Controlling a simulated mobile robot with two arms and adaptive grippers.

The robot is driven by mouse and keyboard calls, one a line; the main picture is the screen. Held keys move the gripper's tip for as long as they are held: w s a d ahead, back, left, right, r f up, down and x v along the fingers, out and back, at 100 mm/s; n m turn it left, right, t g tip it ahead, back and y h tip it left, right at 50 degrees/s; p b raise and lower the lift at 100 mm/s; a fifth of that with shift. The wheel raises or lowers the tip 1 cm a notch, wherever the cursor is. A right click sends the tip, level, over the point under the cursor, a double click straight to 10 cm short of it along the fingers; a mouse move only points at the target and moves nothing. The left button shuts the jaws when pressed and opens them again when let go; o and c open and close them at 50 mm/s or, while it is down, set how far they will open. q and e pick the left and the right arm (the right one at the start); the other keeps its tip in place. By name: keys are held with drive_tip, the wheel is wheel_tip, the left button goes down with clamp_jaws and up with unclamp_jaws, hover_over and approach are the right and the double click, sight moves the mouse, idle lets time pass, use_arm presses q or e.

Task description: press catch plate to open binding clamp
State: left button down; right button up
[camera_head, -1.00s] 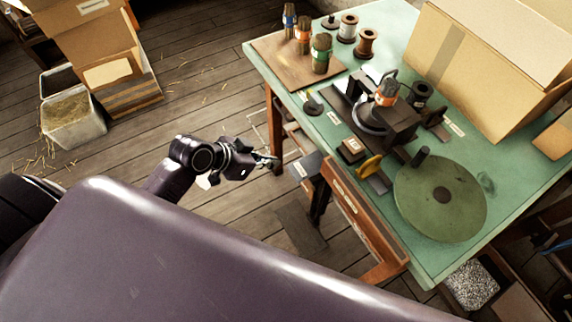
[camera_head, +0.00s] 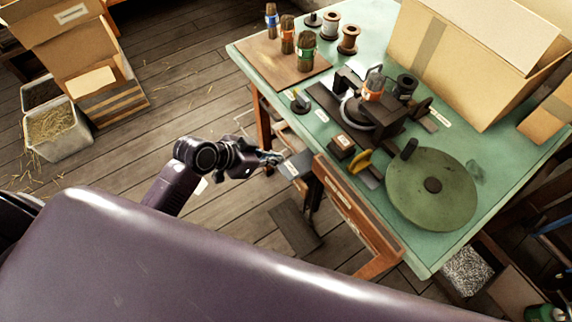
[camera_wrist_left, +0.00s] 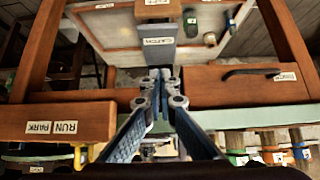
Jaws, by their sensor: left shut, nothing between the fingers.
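The catch plate (camera_wrist_left: 161,50) is a grey plate labelled CATCH, straight ahead of my left gripper in the left wrist view. In the head view the catch plate (camera_head: 293,167) sticks out at the left side of the green table, below its top. My left gripper (camera_head: 277,158) is shut and empty, with its tips right beside the plate. In the left wrist view its fingertips (camera_wrist_left: 160,74) overlap the plate's near end. I cannot tell whether they touch. I cannot make out the binding clamp for certain. My right gripper is not in view.
The green table (camera_head: 330,122) carries a dark handwheel press (camera_head: 372,112), a green disc (camera_head: 430,190) and a large cardboard box (camera_head: 470,60). A wooden drawer front (camera_head: 355,205) is close to the plate. Open plank floor lies left of the table.

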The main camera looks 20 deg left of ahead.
sight(294, 167)
use_arm(q)
drive_tip(key=x, duration=0.5)
drive_tip(key=shift+r, duration=0.1)
wheel_tip(294, 167, down, 3)
drive_tip(key=shift+f, duration=0.65)
drive_tip(key=shift+f, duration=0.1)
